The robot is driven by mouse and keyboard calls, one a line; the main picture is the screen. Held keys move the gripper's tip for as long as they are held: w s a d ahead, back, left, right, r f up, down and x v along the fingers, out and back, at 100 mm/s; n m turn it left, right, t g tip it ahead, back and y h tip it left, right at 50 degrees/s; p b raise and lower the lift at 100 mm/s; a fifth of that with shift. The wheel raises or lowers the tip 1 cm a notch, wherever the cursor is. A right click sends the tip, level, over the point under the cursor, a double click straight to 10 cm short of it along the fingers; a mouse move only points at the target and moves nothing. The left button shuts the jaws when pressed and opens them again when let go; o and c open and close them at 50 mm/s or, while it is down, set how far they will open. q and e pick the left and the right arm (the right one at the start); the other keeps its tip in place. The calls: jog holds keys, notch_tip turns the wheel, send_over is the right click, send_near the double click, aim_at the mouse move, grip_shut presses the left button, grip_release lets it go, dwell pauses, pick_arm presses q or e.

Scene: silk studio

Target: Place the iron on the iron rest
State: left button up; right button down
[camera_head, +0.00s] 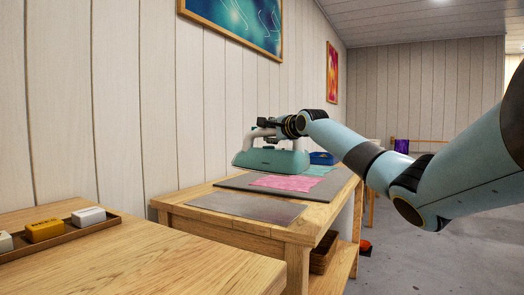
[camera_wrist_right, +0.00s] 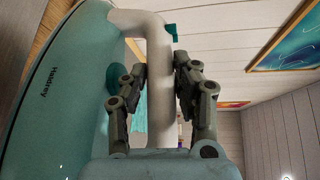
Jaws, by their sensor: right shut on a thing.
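The iron has a teal body (camera_head: 268,161) and a pale handle. It is at the far left part of the table, over or on the back-left edge of the dark grey mat; I cannot tell whether it touches. My right gripper (camera_head: 272,127) is shut on the handle. In the right wrist view, its two fingers (camera_wrist_right: 160,80) press on both sides of the pale handle (camera_wrist_right: 160,108), with the teal body (camera_wrist_right: 55,90) at left. A flat grey metal plate (camera_head: 245,207), which looks like the iron rest, lies bare at the table's near end. My left gripper is not in view.
The dark grey mat (camera_head: 228,181) carries a pink cloth (camera_head: 285,183) and a teal cloth (camera_head: 319,170). A blue container (camera_head: 321,158) stands behind. A nearer wooden table holds a tray (camera_head: 75,232) with small blocks. A wall runs along the left.

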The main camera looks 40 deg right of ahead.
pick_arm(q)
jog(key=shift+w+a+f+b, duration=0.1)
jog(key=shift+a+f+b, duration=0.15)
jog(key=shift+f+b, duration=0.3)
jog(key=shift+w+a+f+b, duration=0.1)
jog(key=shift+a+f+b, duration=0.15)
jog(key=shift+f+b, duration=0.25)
pick_arm(e)
jog(key=s+a+f, duration=0.2)
jog(key=a+f, duration=0.7)
jog(key=c, duration=1.4)
grip_release()
jog(key=shift+d+f, duration=0.1)
jog(key=shift+f, duration=0.1)
jog(key=shift+c, duration=0.2)
jog(key=o, duration=0.4)
jog(key=shift+s+r, duration=0.1)
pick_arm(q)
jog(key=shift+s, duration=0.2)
pick_arm(e)
jog(key=shift+o, duration=0.2)
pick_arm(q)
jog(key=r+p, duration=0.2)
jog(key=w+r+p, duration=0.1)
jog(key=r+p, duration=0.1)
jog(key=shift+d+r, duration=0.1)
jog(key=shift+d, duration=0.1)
pick_arm(e)
jog(key=v, duration=1.2)
